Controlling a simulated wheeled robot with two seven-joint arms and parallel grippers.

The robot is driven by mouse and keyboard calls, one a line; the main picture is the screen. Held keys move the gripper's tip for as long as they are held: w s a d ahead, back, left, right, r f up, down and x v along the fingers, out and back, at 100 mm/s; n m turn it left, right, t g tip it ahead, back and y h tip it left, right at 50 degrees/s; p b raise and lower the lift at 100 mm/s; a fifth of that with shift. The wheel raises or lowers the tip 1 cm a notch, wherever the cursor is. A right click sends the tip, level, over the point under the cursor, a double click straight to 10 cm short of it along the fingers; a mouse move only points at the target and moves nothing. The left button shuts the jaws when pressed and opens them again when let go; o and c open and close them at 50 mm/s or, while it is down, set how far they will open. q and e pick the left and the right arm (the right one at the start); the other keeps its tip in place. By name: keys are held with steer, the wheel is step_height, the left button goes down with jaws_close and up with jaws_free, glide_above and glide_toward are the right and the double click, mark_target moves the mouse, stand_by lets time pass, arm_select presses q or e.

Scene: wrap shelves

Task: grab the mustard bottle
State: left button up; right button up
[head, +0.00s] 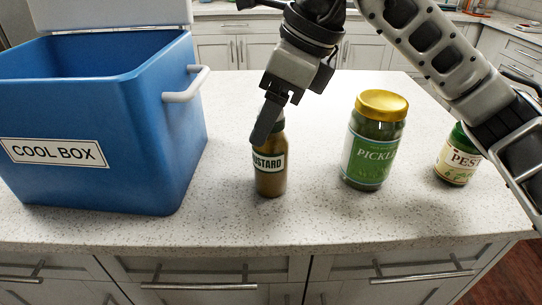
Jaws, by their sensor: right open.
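The mustard bottle (271,181) stands upright on the white speckled counter, in the middle of the head view. It is brownish yellow with a pale label that reads in part "USTARD". My right gripper (265,125) reaches down from above at the bottle's upper part, and its dark finger covers the bottle's upper left side and part of the label. The right gripper is open. I cannot tell whether a finger touches the bottle. The bottle's top is largely hidden behind the gripper. My left gripper is not in view.
A blue cool box (150,140) with its lid raised stands at the left. A pickle jar (372,140) with a gold lid stands right of the bottle. A pesto jar (457,162) is farther right, partly behind my right arm. The counter (320,220) is clear in front.

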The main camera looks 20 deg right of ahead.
jaws_close()
steer(key=shift+r, duration=0.1)
